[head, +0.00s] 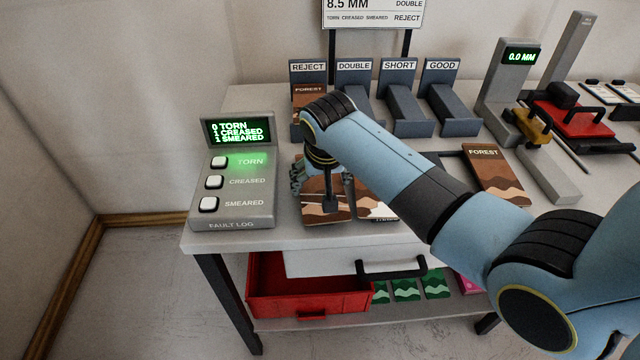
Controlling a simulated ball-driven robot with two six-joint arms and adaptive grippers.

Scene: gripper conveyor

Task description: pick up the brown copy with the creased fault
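Two brown copies lie side by side on the table below my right gripper (322,190), a left one (327,212) and a right one (372,208). My gripper and forearm hide much of both. The gripper points down with its fingers spread apart, close over the left copy; I see nothing held. Another brown copy (497,174), marked FOREST, lies to the right. A further brown FOREST copy (307,93) is in the REJECT stand. I cannot make out a crease on any copy. My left gripper is not in view.
The fault log (234,213) reads 0 torn, 1 creased, 1 smeared, with a green glow by TORN. DOUBLE, SHORT and GOOD stands (447,105) line the back. A gauge (508,85) reads 0.0 MM. A red stapler-like device (575,117) stands right. A red bin (308,291) sits below.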

